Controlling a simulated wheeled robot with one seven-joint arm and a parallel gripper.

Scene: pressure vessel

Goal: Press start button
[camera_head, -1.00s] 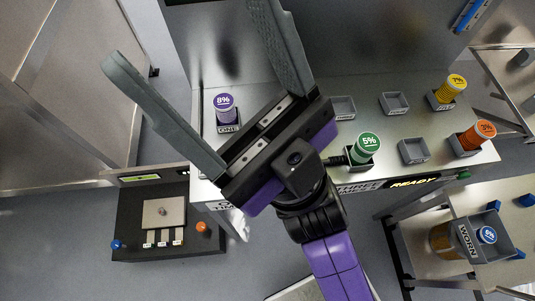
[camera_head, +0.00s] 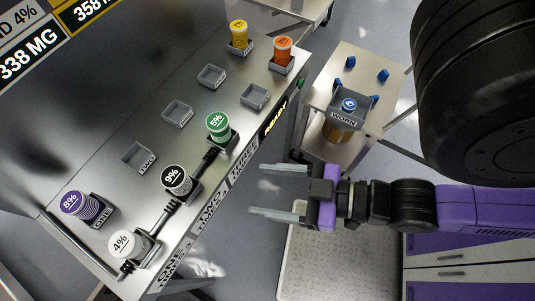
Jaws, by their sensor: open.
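A small green button (camera_head: 300,84) sits on the right side of the metal bench's front edge, just beyond a lit READY sign (camera_head: 274,118). No start label can be read on it. My gripper (camera_head: 257,190) is open and empty. Its two grey fingers point left, toward the front edge of the bench (camera_head: 115,110). It is below the button in the picture and apart from it.
Canisters stand on the bench: purple (camera_head: 80,205), white (camera_head: 128,243), black (camera_head: 177,180), green (camera_head: 218,127), yellow (camera_head: 239,36) and orange (camera_head: 282,50). Empty grey holders sit between them. A side table (camera_head: 335,85) with a WORN bin (camera_head: 345,118) stands right of the bench.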

